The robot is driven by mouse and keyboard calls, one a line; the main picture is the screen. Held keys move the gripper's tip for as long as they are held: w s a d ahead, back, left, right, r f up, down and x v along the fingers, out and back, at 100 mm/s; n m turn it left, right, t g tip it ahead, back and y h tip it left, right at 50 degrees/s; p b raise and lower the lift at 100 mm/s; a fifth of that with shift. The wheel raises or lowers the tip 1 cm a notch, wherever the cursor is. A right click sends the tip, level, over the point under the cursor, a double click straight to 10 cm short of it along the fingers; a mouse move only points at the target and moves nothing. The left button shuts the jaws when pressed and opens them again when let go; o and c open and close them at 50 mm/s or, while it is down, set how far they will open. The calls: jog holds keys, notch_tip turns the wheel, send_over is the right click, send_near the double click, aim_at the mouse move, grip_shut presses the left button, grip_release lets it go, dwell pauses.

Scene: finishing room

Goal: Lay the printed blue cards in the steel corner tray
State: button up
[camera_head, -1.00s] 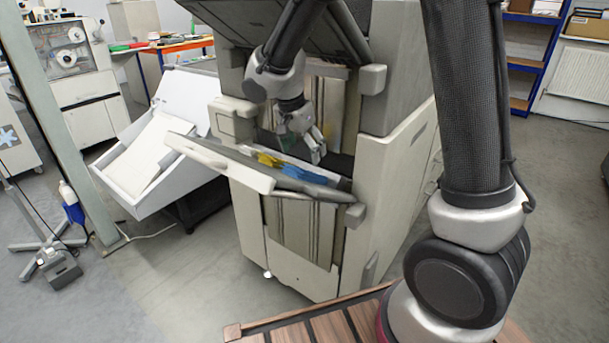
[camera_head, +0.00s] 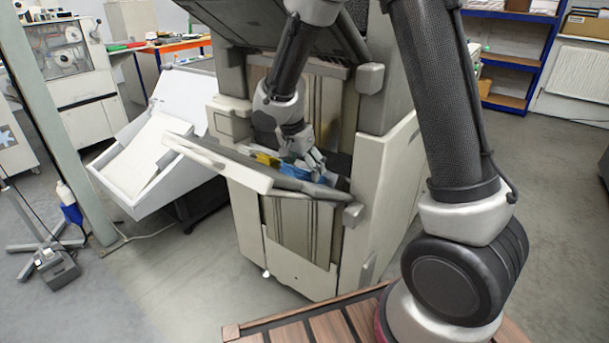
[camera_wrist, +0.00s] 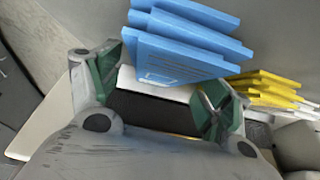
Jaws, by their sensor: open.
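Several blue cards (camera_wrist: 180,50) with printed lines lie in an overlapping, fanned stack in the wrist view, just beyond my fingertips. In the head view the blue cards (camera_head: 289,171) lie on the open shelf of the pale machine, partly hidden by my gripper (camera_head: 309,160). In the wrist view my gripper (camera_wrist: 165,90) is open, its green-padded fingers spread and the near edge of the blue stack close to the gap between them. I cannot tell whether a finger touches a card. I cannot make out a steel corner tray in either view.
Yellow cards (camera_wrist: 265,88) lie right beside the blue stack, with white cards (camera_wrist: 305,106) past them. The machine's walls (camera_head: 383,165) stand close around my gripper. A white sloped tray (camera_head: 140,160) stands left of the machine.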

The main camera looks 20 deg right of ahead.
jog(key=shift+f, duration=0.15)
jog(key=shift+s, duration=0.1)
jog(key=c, duration=1.3)
jog(key=shift+c, duration=0.3)
